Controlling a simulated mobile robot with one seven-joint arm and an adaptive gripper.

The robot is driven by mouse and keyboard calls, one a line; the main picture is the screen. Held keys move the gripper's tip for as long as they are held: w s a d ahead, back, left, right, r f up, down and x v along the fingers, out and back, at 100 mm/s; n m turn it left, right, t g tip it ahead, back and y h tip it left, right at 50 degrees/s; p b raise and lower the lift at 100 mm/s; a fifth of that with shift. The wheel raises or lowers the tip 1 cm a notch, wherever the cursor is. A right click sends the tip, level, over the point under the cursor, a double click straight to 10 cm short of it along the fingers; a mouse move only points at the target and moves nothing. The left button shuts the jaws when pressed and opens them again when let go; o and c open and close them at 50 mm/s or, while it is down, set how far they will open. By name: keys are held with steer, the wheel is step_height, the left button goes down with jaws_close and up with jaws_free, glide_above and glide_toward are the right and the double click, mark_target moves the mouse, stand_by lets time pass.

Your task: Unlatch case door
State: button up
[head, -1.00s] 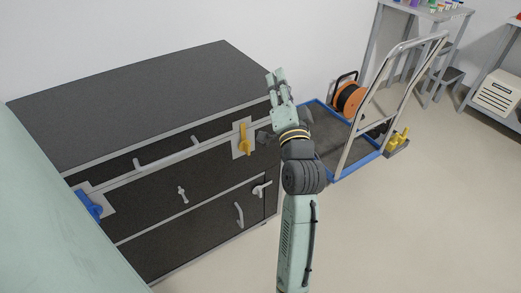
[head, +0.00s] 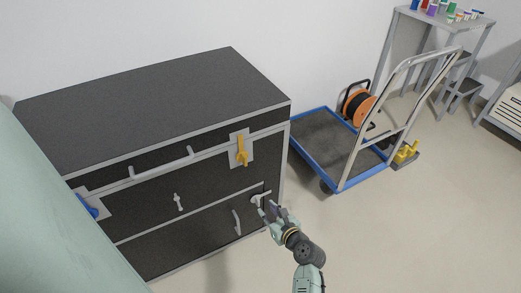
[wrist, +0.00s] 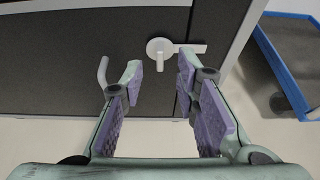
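The black case (head: 150,110) with grey metal edges stands against the wall. Its lower front door (head: 185,248) bears a pull handle (head: 237,222) and a grey turn latch (head: 257,198) at the upper right corner. In the wrist view the latch (wrist: 160,48) is a round disc with a lever pointing right, across the door's edge strip. The pull handle (wrist: 103,72) is to its left. My gripper (head: 268,209) is at the latch, partly covering it in the head view. In the wrist view my gripper (wrist: 161,70) is open and empty, its purple-padded fingers spread below the disc.
A yellow clasp (head: 242,151), a blue clasp (head: 88,206), a grey bar handle (head: 160,165) and a small T-handle (head: 178,202) are on the case front. A blue-edged trolley (head: 335,150) stands right of the case. The floor (head: 420,230) in front is clear.

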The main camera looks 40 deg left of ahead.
mark_target(259, 201)
steer(key=x, duration=0.6)
steer(key=shift+w+a, duration=0.15)
jaws_close()
stand_by(0.7)
